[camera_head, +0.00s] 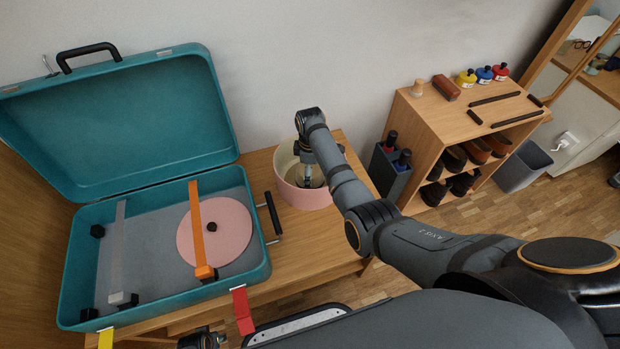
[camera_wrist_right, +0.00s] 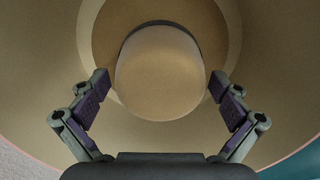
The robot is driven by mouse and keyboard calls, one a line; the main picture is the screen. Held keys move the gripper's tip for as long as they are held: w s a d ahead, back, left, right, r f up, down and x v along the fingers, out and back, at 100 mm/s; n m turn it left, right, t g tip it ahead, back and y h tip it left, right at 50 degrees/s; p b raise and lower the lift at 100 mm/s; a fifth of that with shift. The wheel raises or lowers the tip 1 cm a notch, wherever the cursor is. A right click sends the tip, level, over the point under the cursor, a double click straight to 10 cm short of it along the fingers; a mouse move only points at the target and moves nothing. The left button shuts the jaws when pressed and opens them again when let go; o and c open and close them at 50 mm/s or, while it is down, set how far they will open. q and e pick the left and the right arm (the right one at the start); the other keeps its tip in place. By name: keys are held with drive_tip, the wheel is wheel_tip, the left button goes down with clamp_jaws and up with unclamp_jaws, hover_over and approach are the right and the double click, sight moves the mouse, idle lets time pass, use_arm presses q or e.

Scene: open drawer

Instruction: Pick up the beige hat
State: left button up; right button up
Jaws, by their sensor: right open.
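The beige hat (camera_wrist_right: 160,75) lies in a round box (camera_head: 303,197), pink outside and cream inside. In the right wrist view its rounded crown faces the camera, with a dark band at its far edge and the brim around it. My right gripper (camera_head: 313,178) reaches down into the box from above. In the right wrist view my right gripper (camera_wrist_right: 164,98) is open, one finger on each side of the crown, with gaps visible between fingers and crown. In the head view the arm and box wall mostly hide the hat. A dark part at the bottom edge may be my left gripper (camera_head: 203,340).
An open teal suitcase (camera_head: 262,272) with straps and a pink disc (camera_head: 228,233) lies left of the box on a wooden table (camera_head: 318,238). A dark holder (camera_head: 388,178) and a wooden shoe shelf (camera_head: 418,112) stand to the right. A grey bin (camera_head: 523,168) is beyond.

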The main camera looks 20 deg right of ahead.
drive_tip(key=shift+c, duration=0.4)
drive_tip(key=c, duration=1)
use_arm(q)
drive_tip(key=shift+r, duration=0.1)
use_arm(e)
drive_tip(key=shift+r, duration=0.25)
use_arm(q)
drive_tip(key=s+f+p, duration=0.1)
drive_tip(key=s+p, duration=0.3)
drive_tip(key=s, duration=0.3)
drive_tip(key=shift+s+a+f+p, duration=0.2)
drive_tip(key=shift+a+p, duration=0.05)
drive_tip(key=shift+p, duration=0.05)
use_arm(e)
wheel_tip(320, 180, up, 18)
drive_tip(key=shift+f, duration=0.25)
